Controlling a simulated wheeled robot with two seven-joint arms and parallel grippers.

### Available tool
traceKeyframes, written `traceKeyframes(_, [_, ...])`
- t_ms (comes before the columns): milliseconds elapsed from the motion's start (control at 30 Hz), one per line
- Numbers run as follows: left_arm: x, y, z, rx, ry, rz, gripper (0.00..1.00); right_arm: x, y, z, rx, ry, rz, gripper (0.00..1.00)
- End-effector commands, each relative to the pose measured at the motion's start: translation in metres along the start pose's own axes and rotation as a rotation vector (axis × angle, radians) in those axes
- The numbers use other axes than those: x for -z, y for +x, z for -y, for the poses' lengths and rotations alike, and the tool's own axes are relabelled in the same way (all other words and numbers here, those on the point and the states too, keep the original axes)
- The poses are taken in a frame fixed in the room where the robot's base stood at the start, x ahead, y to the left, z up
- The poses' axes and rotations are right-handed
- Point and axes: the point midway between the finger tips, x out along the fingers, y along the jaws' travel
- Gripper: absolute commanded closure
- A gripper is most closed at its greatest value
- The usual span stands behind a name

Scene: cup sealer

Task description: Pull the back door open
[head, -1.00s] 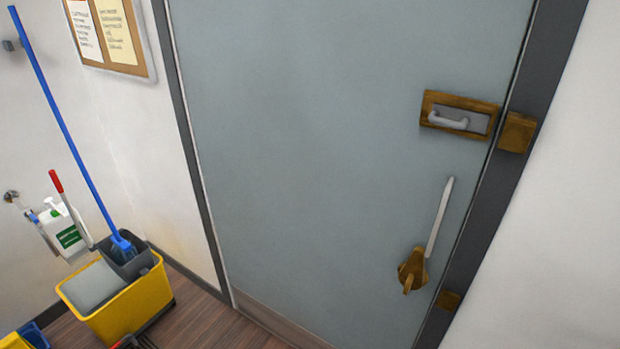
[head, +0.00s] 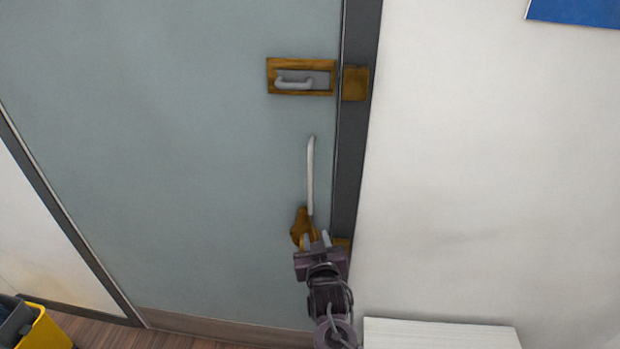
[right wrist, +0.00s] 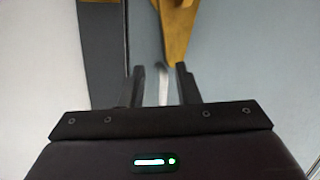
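The back door (head: 180,140) is a grey-blue panel, shut against its dark frame (head: 360,150). A thin pale upright handle (head: 310,175) rises from a brass fitting (head: 301,225) near the door's right edge. My right gripper (head: 316,240) is just below and right of the brass fitting, fingers pointing at the door. In the right wrist view my right gripper (right wrist: 159,75) is open, with a pale bar (right wrist: 163,85) visible between the fingers and brass parts (right wrist: 181,35) beyond. I cannot tell whether the fingers touch anything. My left gripper is not in view.
A brass latch plate (head: 300,62) with a small grey pull is higher on the door. A brass block (head: 355,83) is on the frame beside it. A white flat surface (head: 440,335) is at the lower right. A yellow bucket (head: 48,332) stands at the lower left.

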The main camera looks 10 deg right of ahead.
Motion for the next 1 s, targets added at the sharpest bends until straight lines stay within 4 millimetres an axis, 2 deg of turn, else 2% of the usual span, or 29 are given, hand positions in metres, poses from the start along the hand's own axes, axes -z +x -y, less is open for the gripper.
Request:
traceKeyframes(33, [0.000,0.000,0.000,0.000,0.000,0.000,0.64,0.044,-0.006,-0.001,-0.009,0.037,-0.069,0.71])
traceKeyframes(100, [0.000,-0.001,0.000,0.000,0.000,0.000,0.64,0.085,-0.016,-0.003,-0.021,0.078,-0.136,0.71])
traceKeyframes(200, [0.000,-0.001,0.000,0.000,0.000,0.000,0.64,0.120,-0.027,-0.006,-0.030,0.118,-0.192,0.71])
traceKeyframes(233, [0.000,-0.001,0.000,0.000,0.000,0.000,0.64,0.127,-0.029,-0.007,-0.031,0.126,-0.202,0.71])
traceKeyframes(367, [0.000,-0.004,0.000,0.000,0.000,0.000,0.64,0.139,-0.025,-0.009,-0.035,0.135,-0.218,0.71])
traceKeyframes(700, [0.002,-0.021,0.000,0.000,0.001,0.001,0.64,0.150,0.026,-0.012,-0.035,0.134,-0.215,0.71])
traceKeyframes(800, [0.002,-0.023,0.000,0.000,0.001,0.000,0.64,0.151,0.036,-0.012,-0.035,0.134,-0.216,0.71])
traceKeyframes(1000, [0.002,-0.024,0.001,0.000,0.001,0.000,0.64,0.151,0.044,-0.012,-0.033,0.135,-0.215,0.71])
